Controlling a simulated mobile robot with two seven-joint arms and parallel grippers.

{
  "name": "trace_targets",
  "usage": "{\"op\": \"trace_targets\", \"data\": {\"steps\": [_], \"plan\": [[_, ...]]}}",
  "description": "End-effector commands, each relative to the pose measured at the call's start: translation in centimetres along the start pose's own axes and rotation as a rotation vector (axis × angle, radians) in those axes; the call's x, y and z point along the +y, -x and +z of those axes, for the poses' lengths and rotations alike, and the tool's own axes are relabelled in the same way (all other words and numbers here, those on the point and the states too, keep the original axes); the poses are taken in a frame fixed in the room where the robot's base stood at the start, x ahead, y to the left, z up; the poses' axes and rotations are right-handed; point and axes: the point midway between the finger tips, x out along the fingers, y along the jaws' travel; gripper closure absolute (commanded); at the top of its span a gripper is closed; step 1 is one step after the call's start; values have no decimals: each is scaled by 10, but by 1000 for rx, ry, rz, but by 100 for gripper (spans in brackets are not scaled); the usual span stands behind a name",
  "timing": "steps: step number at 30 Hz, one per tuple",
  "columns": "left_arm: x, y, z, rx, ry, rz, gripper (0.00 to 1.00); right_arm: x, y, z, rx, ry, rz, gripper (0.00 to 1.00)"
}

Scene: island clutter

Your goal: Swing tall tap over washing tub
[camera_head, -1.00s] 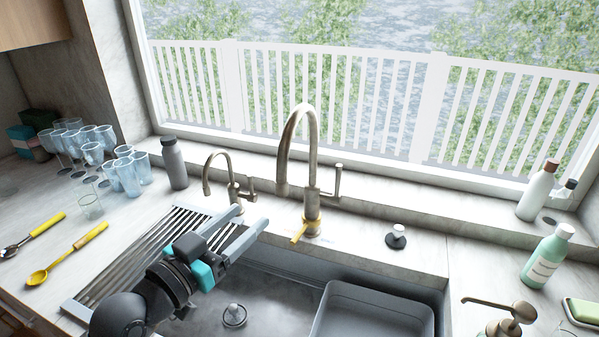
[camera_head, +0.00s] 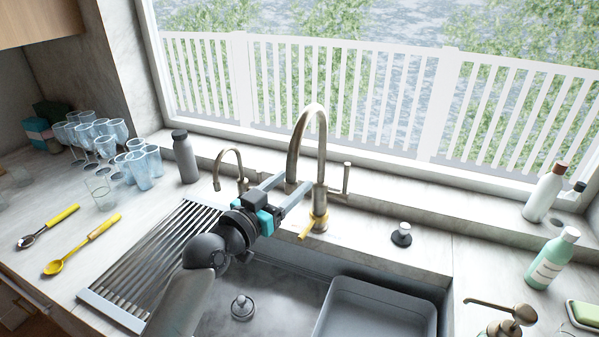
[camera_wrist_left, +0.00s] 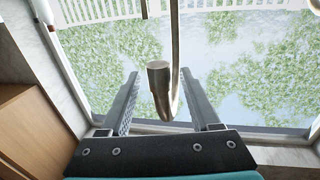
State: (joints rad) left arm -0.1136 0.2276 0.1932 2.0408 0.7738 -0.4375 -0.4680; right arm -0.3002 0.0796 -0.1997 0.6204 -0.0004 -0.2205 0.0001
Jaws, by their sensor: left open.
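The tall brass tap (camera_head: 321,145) stands behind the sink, its arched spout curving left and its outlet pointing down. The grey washing tub (camera_head: 385,298) sits in the right part of the sink, partly cut off by the lower edge. My left gripper (camera_head: 299,178) is open at the tall tap's spout end. In the left wrist view the spout end (camera_wrist_left: 158,82) shows between the two open fingers (camera_wrist_left: 160,74), with a gap on each side. I cannot tell how deep it sits between them. My right gripper is not in view.
A smaller tap (camera_head: 231,165) stands just left of my gripper. A dark bottle (camera_head: 185,157) and several glasses (camera_head: 141,168) are further left. A drying rack (camera_head: 160,255) lies left of the sink. A sink plug (camera_head: 402,234) stands behind the tub.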

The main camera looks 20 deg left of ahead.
Motion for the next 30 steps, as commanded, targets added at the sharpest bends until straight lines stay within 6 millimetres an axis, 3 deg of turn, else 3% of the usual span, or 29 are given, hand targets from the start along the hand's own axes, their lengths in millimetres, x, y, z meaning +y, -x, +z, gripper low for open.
{"op": "trace_targets", "data": {"steps": [9,21,30], "plan": [[0,-33,0,0,1,0,37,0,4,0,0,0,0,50],[0,-38,0,0,-1,0,38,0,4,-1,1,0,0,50],[0,-37,0,0,-1,0,72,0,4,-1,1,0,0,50]]}}
